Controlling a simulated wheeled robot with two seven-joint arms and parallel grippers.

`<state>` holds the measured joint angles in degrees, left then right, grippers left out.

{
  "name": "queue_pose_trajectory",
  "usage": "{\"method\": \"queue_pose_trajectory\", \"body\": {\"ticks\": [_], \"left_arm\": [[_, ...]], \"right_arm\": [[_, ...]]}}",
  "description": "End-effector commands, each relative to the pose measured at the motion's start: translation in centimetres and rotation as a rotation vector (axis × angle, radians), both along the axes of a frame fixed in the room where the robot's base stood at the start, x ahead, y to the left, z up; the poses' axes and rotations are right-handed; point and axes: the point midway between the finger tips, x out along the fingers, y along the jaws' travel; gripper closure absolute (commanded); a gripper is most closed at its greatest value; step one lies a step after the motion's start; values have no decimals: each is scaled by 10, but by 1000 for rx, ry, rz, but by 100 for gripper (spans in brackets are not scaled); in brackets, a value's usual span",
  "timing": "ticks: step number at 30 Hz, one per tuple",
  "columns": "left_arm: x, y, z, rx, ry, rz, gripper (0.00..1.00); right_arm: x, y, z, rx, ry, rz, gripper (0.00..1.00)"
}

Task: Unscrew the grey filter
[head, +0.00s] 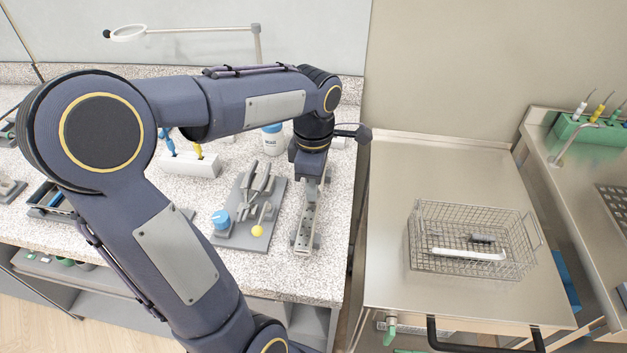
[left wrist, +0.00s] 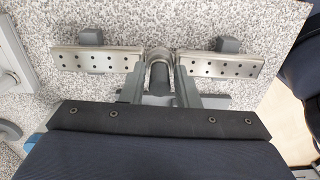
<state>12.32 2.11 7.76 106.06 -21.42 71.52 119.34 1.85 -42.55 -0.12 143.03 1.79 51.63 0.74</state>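A grey fixture board (head: 237,236) lies on the speckled counter. It carries upright grey parts (head: 262,178), a blue-capped part (head: 221,218) and a small yellow ball-shaped part (head: 257,230). I cannot tell which grey piece is the filter. My left gripper (head: 306,215) points down over the counter, just right of the board and apart from it. In the left wrist view its perforated metal jaws (left wrist: 159,62) are spread left and right. A chrome loop and dark cylinder show between them, and nothing is clearly held. My right gripper is not in view.
A wire basket (head: 428,262) with a white piece and a dark grey piece stands on the steel cart (head: 400,170). A white holder (head: 190,165) and a blue-capped bottle (head: 273,141) stand behind the board. The counter's right edge is close to my left gripper.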

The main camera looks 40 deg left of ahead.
Motion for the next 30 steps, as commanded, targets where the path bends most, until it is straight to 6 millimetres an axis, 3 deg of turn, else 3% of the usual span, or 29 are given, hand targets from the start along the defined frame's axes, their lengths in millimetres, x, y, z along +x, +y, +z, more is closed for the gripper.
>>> {"method": "queue_pose_trajectory", "body": {"ticks": [10,30], "left_arm": [[0,0,1,0,0,-34,65],[-1,0,2,0,-1,-668,65]], "right_arm": [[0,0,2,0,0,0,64],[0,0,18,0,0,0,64]]}}
